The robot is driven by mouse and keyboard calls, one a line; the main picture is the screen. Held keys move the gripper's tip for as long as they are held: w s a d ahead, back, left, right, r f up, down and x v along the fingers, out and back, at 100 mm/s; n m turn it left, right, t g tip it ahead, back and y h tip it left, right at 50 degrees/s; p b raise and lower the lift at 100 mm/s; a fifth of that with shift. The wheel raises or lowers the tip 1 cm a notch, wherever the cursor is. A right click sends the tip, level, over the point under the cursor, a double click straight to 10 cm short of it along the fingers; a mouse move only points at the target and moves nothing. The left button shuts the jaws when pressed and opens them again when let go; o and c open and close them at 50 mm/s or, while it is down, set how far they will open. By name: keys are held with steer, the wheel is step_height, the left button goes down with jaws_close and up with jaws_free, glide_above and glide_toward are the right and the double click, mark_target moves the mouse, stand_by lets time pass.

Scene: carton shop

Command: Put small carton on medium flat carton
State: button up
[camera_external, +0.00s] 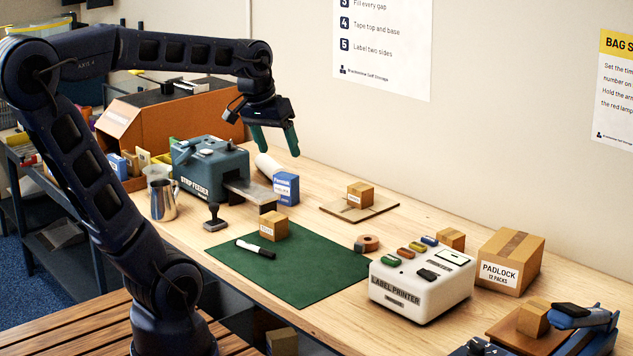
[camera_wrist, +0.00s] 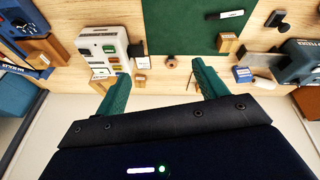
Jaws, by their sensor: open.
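One small carton (camera_external: 274,226) sits upright on the green mat (camera_external: 312,270), near its far left edge. Another small carton (camera_external: 360,192) stands on a flat brown carton (camera_external: 376,210) near the wall, to the right of the first. My gripper (camera_external: 275,143) is raised high above the back of the bench, to the left of the flat carton, with its green fingers apart and empty. In the wrist view my gripper (camera_wrist: 162,88) is open, and the mat carton (camera_wrist: 228,43) shows beyond the right finger. The flat carton is hard to make out there.
A black marker (camera_external: 255,247) lies on the mat. A blue box (camera_external: 286,188) and a strip feeder (camera_external: 212,167) stand left; a tape roll (camera_external: 367,243), a label printer (camera_external: 422,284) and a padlock carton (camera_external: 511,262) stand right. Another small carton (camera_external: 451,238) is behind the printer.

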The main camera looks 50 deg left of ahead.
steer(key=s+d+f+m, duration=0.1)
steer(key=s+f+m, duration=0.1)
steer(key=s+f, duration=0.2)
steer(key=s, duration=0.3)
steer(key=shift+s+f+t, duration=0.15)
steer(key=shift+s+t, duration=0.2)
steer(key=shift+t, duration=0.05)
